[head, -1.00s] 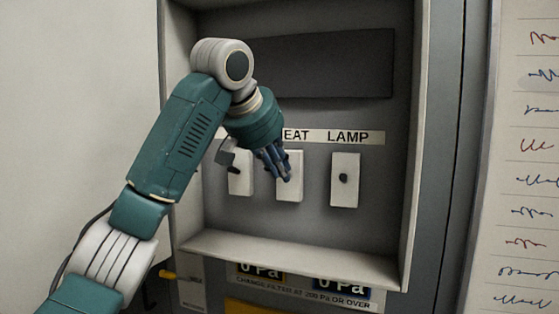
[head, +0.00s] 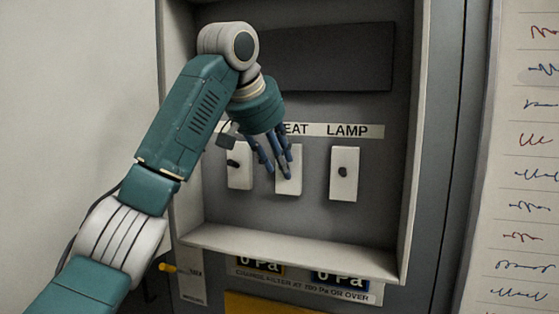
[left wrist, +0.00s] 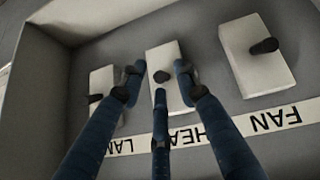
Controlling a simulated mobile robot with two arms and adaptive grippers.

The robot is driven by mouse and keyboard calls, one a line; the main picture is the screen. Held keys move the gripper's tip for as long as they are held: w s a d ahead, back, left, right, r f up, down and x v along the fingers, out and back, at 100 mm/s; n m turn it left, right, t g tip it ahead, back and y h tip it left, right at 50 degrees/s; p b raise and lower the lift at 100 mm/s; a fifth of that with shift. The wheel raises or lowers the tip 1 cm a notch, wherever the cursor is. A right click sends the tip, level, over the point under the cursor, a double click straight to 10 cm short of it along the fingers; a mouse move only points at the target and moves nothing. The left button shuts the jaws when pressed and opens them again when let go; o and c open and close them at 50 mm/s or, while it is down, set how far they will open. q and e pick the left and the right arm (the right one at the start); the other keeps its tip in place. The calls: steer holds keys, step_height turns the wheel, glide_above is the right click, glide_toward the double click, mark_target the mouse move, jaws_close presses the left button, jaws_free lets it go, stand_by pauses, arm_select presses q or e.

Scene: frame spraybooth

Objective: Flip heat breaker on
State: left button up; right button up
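The heat breaker is the middle white switch plate (head: 289,184) in the recessed panel. In the left wrist view its plate (left wrist: 161,57) is upside down, with a dark toggle (left wrist: 161,76) near its middle. My left gripper (head: 276,166) is in front of this plate and hides the toggle in the head view. Whether a fingertip touches the plate I cannot tell. My right gripper is not in view.
The fan switch (head: 239,179) is close on the left, the lamp switch (head: 343,186) on the right. A label strip (head: 348,131) runs above them. The panel's raised frame (head: 290,252) borders the recess. A paper with handwriting (head: 525,160) hangs at the right.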

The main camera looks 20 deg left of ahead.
arm_select(q)
steer(key=shift+r, duration=0.1)
steer(key=v, duration=1.2)
